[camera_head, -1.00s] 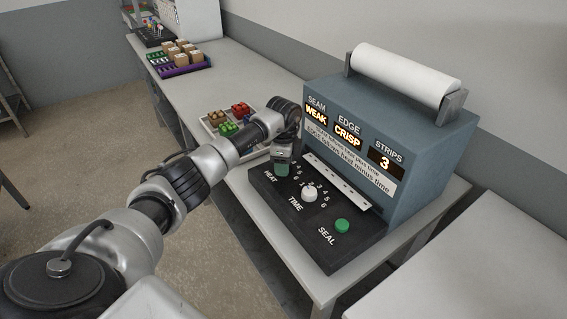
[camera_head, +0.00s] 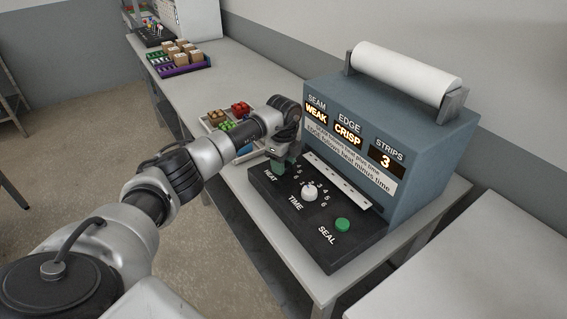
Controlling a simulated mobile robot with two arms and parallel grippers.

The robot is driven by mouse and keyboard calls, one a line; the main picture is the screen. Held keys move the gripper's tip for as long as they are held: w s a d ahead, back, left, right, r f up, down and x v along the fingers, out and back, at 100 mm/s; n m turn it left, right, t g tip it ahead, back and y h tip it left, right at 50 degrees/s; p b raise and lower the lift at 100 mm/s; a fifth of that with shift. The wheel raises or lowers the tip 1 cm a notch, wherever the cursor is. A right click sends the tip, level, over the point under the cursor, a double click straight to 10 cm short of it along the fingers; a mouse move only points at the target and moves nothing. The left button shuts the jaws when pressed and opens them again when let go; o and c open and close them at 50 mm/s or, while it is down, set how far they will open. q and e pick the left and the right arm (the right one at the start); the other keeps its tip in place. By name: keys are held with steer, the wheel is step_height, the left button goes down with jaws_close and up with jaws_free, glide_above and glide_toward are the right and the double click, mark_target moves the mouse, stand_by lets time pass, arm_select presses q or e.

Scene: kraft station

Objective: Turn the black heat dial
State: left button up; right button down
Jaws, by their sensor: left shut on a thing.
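The sealing machine (camera_head: 418,165) stands on the bench. Its black control panel (camera_head: 330,248) carries the labels HEAT, TIME and SEAL. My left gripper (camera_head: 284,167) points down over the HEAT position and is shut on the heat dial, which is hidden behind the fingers. The white TIME dial (camera_head: 309,193) and the green SEAL button (camera_head: 342,225) are clear of the gripper. The displays read SEAM WEAK (camera_head: 316,114), EDGE CRISP (camera_head: 348,133) and STRIPS 3 (camera_head: 386,161). My right gripper is not in view.
A tray (camera_head: 208,128) with red, green and blue pieces lies behind my left wrist. A purple tray (camera_head: 184,69) with brown boxes is farther back on the bench (camera_head: 235,70). A white roll (camera_head: 406,76) sits atop the machine. Another pale surface (camera_head: 490,260) is at lower right.

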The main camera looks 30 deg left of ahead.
arm_select(q)
steer(key=shift+m, duration=0.6)
steer(key=o, duration=0.9)
steer(key=shift+r, duration=0.1)
step_height(320, 180, up, 11)
steer(key=b, duration=0.2)
steer(key=shift+f, duration=0.2)
